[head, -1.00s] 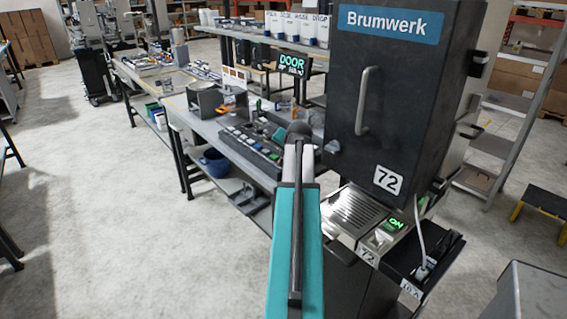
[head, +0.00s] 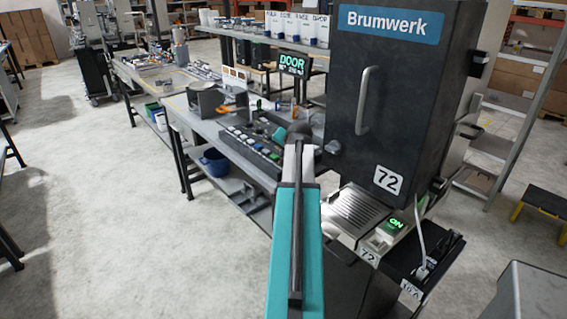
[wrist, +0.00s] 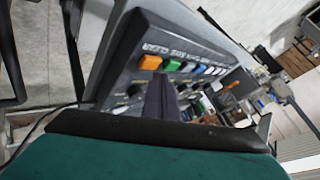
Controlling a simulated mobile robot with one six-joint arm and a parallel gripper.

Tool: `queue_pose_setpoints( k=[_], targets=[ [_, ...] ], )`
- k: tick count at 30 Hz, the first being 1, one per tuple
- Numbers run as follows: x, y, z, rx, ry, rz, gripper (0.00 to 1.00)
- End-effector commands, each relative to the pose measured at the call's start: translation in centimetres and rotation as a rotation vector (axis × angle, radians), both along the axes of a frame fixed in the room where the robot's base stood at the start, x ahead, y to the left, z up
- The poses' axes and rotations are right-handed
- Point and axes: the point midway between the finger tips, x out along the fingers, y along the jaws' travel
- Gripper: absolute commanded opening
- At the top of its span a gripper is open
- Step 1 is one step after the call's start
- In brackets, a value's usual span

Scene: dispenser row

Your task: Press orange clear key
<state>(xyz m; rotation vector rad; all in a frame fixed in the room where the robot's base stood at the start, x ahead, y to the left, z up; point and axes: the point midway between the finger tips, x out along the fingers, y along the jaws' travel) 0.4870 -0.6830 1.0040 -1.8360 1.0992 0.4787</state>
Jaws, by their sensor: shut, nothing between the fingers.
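The orange key (wrist: 152,62) shows in the wrist view at the left end of a row of coloured keys on a dark grey panel (wrist: 128,78). White lettering runs above the row but is too blurred to read. My gripper (wrist: 161,82) is shut and empty, its dark fingers pointing at the panel just below the orange and green keys in the picture. I cannot tell whether it touches the panel. In the head view my arm hides part of the bench, and I cannot make out the orange key there.
A black Brumwerk cabinet (head: 395,105) with a handle stands right of my arm, above a grated tray (head: 354,213). The bench (head: 245,150) carries the key panel, a grey box (head: 206,100) and loose tools. A DOOR display (head: 293,65) stands behind.

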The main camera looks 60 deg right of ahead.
Motion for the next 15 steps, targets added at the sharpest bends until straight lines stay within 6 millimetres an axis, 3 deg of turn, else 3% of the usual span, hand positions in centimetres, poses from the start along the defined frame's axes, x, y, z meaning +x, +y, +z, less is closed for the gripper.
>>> queue_pose_setpoints(
  k=[15],
  targets=[
    [0.03, -0.02, -0.83, 0.0, 0.0, 0.0, 0.0]
  ],
)
